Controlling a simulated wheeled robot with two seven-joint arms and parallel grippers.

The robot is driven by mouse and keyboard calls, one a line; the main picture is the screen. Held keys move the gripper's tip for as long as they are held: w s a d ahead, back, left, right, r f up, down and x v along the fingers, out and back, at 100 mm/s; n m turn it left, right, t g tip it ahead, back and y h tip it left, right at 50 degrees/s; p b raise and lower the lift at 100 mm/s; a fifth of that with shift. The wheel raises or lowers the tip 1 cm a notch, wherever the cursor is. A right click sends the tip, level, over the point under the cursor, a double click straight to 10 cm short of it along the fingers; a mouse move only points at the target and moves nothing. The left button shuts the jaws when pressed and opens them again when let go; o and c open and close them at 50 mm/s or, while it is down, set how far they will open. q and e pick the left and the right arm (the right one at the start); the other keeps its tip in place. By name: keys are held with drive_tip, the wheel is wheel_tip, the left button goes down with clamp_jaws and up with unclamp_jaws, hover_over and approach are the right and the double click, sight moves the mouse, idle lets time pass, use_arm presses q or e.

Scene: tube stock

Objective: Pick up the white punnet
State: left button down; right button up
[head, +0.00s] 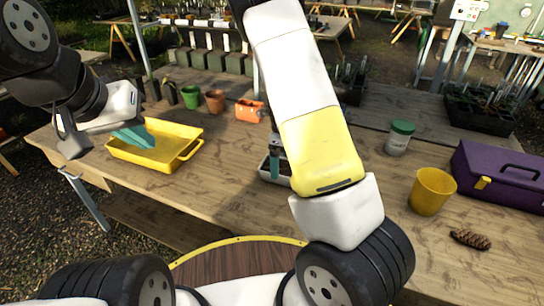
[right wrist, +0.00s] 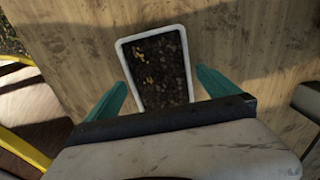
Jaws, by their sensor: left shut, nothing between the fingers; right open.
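The white punnet (right wrist: 150,35), filled with dark soil, stands on the wooden table. In the head view the punnet (head: 264,174) is partly hidden behind my right arm. My right gripper (right wrist: 161,78) is open, its teal fingers on either side of the near part of the punnet in the right wrist view. I cannot tell whether the fingers touch it. In the head view only part of this gripper shows. My left gripper (head: 134,137) is shut and empty, over the yellow tray.
The yellow tray (head: 190,151) lies at the left. An orange pot (head: 215,101), a green pot (head: 190,96) and an orange object (head: 249,111) stand behind. At the right are a green-lidded jar (head: 398,138), yellow cup (head: 431,192), pine cone (head: 470,239) and purple toolbox (head: 503,174).

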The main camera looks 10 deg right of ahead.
drive_tip(key=shift+f, duration=1.45)
drive_tip(key=c, duration=1.6)
drive_tip(key=shift+o, duration=0.2)
drive_tip(key=shift+r, duration=0.1)
